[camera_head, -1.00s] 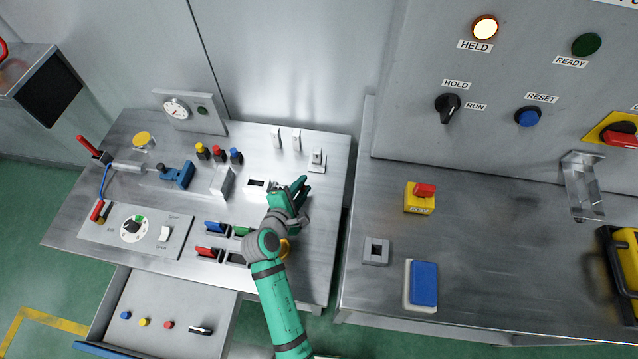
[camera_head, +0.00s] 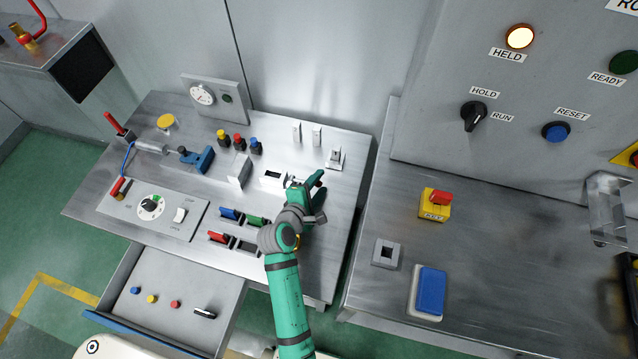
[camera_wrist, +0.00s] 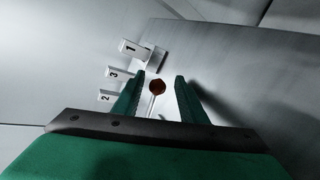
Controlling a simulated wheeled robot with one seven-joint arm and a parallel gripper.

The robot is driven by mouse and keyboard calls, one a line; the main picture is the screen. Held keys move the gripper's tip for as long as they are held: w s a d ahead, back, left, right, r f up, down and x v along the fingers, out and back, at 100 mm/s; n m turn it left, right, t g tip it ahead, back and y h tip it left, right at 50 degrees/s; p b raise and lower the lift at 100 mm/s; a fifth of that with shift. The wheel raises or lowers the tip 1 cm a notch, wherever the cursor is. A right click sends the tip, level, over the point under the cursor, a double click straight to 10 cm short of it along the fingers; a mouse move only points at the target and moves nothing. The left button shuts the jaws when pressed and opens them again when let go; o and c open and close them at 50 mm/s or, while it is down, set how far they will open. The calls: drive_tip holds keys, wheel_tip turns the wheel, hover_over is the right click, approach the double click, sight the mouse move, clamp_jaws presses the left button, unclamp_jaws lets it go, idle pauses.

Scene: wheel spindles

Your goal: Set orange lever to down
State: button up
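In the wrist view, a dark reddish-orange knob on a thin pale stem (camera_wrist: 157,87) stands between the fingers of my gripper (camera_wrist: 159,79). It looks like the orange lever, but the shade is dark. The fingers are apart, with a gap on each side of the knob. In the head view, my gripper (camera_head: 318,181) is over the right part of the left bench, just below a small metal bracket (camera_head: 335,158). The knob is hidden there behind my gripper and arm.
White tags numbered 1 (camera_wrist: 130,47), 3 (camera_wrist: 118,72) and 2 (camera_wrist: 105,96) stand near the knob. The left bench (camera_head: 340,205) also carries a white-framed slot (camera_head: 272,179) and colored switches (camera_head: 231,214). A second bench (camera_head: 490,260) stands to the right.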

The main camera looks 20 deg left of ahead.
drive_tip(key=v, duration=1)
drive_tip(key=shift+s+r, duration=0.2)
drive_tip(key=shift+s, duration=0.15)
